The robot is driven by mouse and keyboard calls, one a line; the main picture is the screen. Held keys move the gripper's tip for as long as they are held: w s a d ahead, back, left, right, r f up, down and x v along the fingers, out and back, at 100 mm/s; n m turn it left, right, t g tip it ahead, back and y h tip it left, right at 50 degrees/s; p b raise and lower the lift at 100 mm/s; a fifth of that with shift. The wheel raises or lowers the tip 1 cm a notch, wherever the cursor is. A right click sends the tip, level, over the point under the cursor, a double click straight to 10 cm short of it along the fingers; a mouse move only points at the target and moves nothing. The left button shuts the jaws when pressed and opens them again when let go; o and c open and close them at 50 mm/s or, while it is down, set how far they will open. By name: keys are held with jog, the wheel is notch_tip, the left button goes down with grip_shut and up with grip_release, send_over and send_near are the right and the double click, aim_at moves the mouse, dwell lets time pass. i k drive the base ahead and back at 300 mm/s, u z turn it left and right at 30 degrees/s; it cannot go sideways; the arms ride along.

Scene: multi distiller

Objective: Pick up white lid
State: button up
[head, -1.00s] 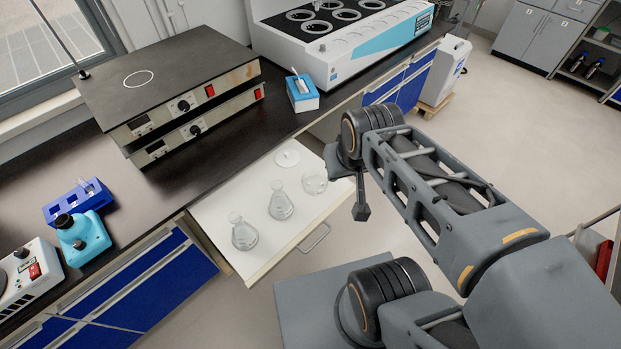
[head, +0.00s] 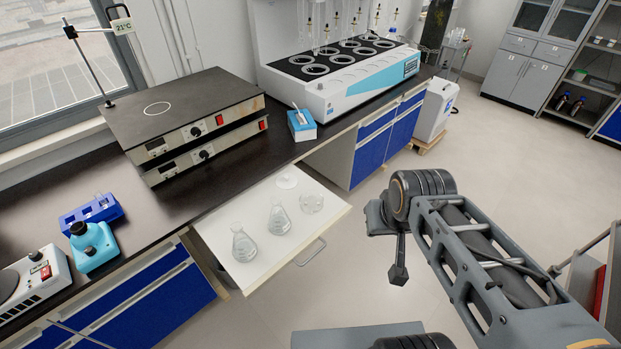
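The white lid (head: 287,181) is a small pale disc with a knob, lying near the back of the open white drawer (head: 258,268). Two glass flasks stand in the drawer, one at the left (head: 243,246) and one in the middle (head: 279,221). A round glass dish (head: 312,202) sits to the right of them. My gripper (head: 398,274) hangs at the end of my arm, to the right of the drawer and apart from it. The view is too small and side-on to show its fingers or whether it is open.
The dark bench top (head: 170,200) runs along the drawer's back side. It carries stacked hot plates (head: 190,120), a blue box (head: 301,124), a large multi-position distiller (head: 340,75), a blue rack (head: 91,214) and a turquoise bottle (head: 92,246). The floor right of the drawer is free.

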aim_at(285, 181)
jog(key=z, duration=0.6)
jog(key=i, duration=2.85)
jog(key=u, duration=4.15)
